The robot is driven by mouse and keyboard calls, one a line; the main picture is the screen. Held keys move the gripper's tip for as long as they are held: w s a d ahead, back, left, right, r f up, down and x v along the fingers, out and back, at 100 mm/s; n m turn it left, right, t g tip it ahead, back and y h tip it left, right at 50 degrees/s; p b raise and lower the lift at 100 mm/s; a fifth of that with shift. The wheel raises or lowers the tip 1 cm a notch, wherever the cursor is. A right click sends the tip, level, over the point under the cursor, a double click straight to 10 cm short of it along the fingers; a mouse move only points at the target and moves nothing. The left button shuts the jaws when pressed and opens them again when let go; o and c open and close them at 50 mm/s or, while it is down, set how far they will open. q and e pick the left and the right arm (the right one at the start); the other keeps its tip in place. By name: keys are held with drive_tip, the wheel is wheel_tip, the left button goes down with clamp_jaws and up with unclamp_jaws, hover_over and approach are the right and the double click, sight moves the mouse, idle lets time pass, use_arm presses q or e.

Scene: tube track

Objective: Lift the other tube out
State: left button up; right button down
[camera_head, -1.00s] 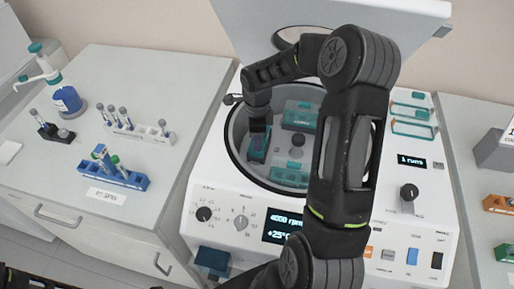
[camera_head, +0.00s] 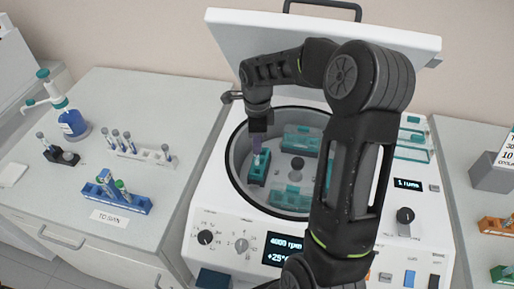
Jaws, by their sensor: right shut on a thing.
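My right gripper (camera_head: 259,127) points down over the left side of the open centrifuge bowl (camera_head: 236,165). It is shut on a tube (camera_head: 257,145), of which a short purplish stretch shows below the fingers. The tube stands roughly upright over a teal bucket (camera_head: 258,169) at the left of the rotor. I cannot tell whether its lower end is still inside the bucket. Other teal buckets sit in the bowl at the back (camera_head: 302,138) and front (camera_head: 287,196). My right arm hides the bowl's right side. My left gripper is out of view.
The raised lid (camera_head: 330,35) stands behind my arm. On the left bench are a blue rack (camera_head: 118,200) with tubes, a white rack (camera_head: 145,154) with several tubes, a dark rack (camera_head: 60,155) and a dispenser bottle (camera_head: 72,123). Orange and green racks are at far right.

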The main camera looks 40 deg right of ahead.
drive_tip(key=shift+r, duration=0.1)
idle(0.6)
drive_tip(key=shift+r, duration=2.3)
